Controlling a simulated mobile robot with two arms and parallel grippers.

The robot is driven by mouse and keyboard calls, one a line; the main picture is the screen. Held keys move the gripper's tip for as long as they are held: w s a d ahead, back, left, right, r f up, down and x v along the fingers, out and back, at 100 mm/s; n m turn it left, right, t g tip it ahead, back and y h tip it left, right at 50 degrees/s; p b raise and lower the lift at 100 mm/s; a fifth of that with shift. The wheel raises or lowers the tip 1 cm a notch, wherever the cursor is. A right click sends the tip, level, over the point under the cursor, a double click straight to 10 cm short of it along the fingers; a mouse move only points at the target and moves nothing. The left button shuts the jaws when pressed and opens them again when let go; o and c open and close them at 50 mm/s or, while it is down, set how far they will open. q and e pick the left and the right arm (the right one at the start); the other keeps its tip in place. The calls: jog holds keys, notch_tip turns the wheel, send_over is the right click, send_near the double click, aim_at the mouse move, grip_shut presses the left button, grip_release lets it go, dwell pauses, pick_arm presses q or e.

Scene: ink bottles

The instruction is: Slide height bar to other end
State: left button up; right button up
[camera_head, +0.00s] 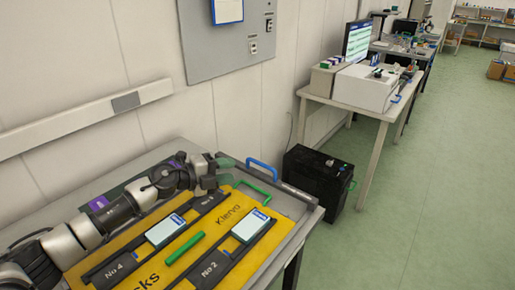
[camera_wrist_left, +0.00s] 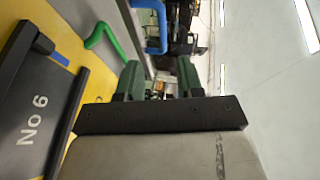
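No part is marked as the height bar, so I cannot tell which it is. A straight green bar (camera_head: 185,248) lies on the yellow board (camera_head: 215,218) between the No 4 and No 2 dark tracks. A bent green handle (camera_head: 252,190) is at the board's far end, and it also shows in the left wrist view (camera_wrist_left: 106,42). A blue handle (camera_head: 262,167) is beyond it. My left gripper (camera_head: 218,172) is over the far left part of the table, left of both handles. In the left wrist view its fingers (camera_wrist_left: 158,82) are apart with nothing between them. My right gripper is out of view.
Two pale blocks with blue ends sit on the tracks, one on No 4 (camera_head: 166,231) and one on No 2 (camera_head: 250,227). A wall rail (camera_head: 60,125) runs behind the table. A black case (camera_head: 318,178) stands on the floor. The green floor at right is clear.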

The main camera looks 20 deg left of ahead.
aim_at(261, 163)
pick_arm(q)
jog(key=shift+w+d, duration=0.15)
jog(key=shift+w, duration=0.15)
jog(key=shift+w+d, duration=0.2)
jog(key=shift+d, duration=0.1)
jog(key=shift+w+d, duration=0.45)
jog(key=shift+d, duration=0.2)
jog(key=shift+w+d, duration=0.4)
jog(key=shift+d, duration=0.2)
jog(key=x, duration=0.5)
jog(key=shift+w+f, duration=0.3)
jog(key=shift+f, duration=0.05)
jog(key=shift+w+d, duration=0.3)
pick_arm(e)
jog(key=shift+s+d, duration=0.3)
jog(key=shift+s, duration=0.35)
pick_arm(q)
grip_shut()
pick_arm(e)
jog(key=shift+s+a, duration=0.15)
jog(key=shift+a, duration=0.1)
